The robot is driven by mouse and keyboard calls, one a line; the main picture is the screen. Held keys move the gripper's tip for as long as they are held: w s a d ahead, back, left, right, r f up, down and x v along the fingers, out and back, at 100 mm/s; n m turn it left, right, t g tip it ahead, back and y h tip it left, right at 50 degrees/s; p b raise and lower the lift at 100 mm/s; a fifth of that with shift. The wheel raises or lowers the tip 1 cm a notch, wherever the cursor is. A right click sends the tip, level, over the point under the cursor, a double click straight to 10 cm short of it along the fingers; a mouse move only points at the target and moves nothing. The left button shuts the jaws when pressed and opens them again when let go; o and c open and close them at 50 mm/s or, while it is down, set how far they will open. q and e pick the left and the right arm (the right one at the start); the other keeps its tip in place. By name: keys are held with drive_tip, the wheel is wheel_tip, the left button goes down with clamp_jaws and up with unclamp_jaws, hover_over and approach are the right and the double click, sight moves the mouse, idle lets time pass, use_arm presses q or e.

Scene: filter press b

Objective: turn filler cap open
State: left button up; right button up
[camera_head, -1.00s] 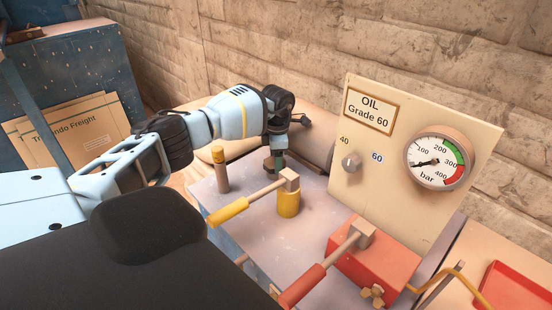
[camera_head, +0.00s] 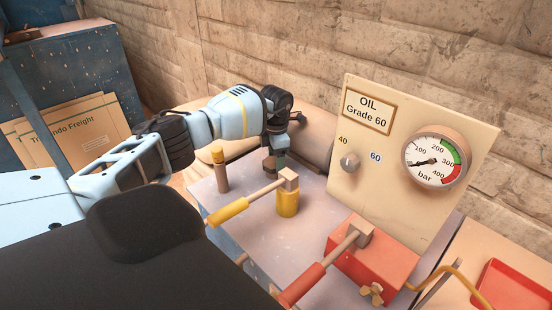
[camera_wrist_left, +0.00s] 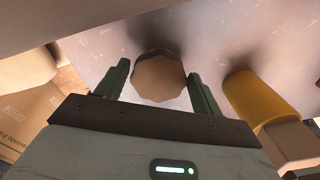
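The filler cap appears to be the brown round knob (camera_wrist_left: 159,78) in the left wrist view, on the grey top of the press. My left gripper (camera_wrist_left: 160,72) has one green finger on either side of this cap, very close to its edges. Whether the fingers touch it cannot be told. In the head view my left gripper (camera_head: 275,160) points down at the back of the press top (camera_head: 245,225), and the cap (camera_head: 268,163) is partly hidden beside the finger. My right gripper is not in view.
A yellow-handled lever (camera_head: 228,212) on a yellow post (camera_head: 288,203) stands just in front of the gripper. A brown post with a yellow top (camera_head: 220,172) is to its left. A red-handled lever (camera_head: 303,285) and a panel with a gauge (camera_head: 437,160) are to the right.

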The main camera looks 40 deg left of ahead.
use_arm(q)
drive_tip(key=shift+o, duration=1.2)
drive_tip(key=shift+r, duration=0.1)
wheel_tip(320, 180, up, 8)
drive_tip(key=shift+f, duration=0.2)
